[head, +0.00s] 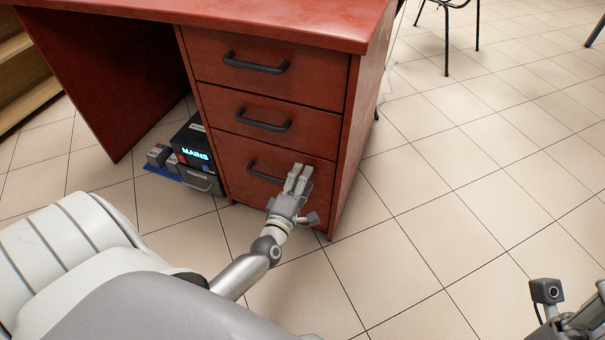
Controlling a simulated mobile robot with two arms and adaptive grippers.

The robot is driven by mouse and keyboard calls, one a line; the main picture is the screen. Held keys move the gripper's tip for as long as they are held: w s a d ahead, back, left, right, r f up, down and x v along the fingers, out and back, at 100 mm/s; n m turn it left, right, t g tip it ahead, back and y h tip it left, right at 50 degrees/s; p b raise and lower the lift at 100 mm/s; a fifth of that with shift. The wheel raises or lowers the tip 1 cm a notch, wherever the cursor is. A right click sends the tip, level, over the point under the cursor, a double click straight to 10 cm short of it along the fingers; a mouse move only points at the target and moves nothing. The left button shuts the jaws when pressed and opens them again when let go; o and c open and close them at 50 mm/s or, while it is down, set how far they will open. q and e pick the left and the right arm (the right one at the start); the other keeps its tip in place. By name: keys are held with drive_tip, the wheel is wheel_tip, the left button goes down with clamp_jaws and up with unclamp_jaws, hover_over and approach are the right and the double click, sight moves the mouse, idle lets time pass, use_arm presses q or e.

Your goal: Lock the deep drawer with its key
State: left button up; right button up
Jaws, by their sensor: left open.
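The red desk has a stack of three drawers. The deep drawer (235,180) is the bottom one, with a dark bar handle (262,173); its front looks flush with the desk. My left gripper (299,171) is open in front of this drawer, its fingers pointing toward the front near the handle's right end. I cannot tell whether it touches the drawer. It hides part of the drawer front. I see no key or lock clearly. My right gripper (585,318) is partly in view at the bottom right corner, away from the desk; its fingers are not clear.
Two shallower drawers, the top (220,62) and the middle (225,110), are above and look shut. A black box lit "MAINS" (196,150) stands left of the drawers, with small grey items on a blue mat (160,172). Tiled floor to the right is clear; chair legs (447,45) stand far back.

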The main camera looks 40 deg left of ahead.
use_arm(q)
drive_tip(key=v, duration=1.1)
